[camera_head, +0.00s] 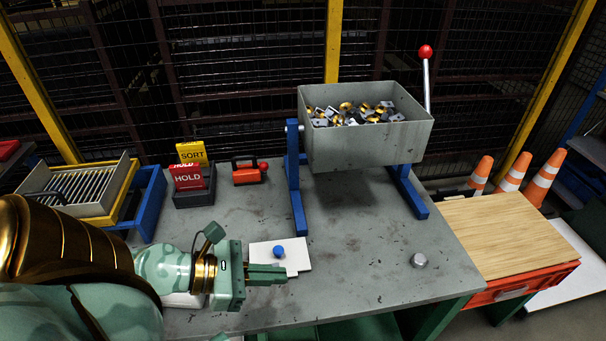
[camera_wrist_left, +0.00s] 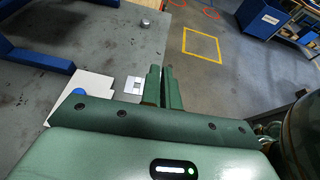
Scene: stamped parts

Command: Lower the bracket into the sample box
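My left gripper (camera_head: 282,272) reaches in low over the table beside a flat white plate (camera_head: 301,261) with a blue ball-like knob (camera_head: 279,252). In the left wrist view its two fingers (camera_wrist_left: 162,86) stand close together with a thin dark gap; I cannot tell whether anything is between them. A small pale square piece with dark marks (camera_wrist_left: 132,85) shows just left of the fingers; I cannot tell if it is the bracket. The white plate also shows there (camera_wrist_left: 92,84). No sample box can be made out for sure; a white thing under my left wrist is mostly hidden. My right gripper is not in view.
A grey bin (camera_head: 365,150) of metal parts stands on a blue frame (camera_head: 298,205). A metal knob (camera_head: 419,260) lies right; the table between is clear.

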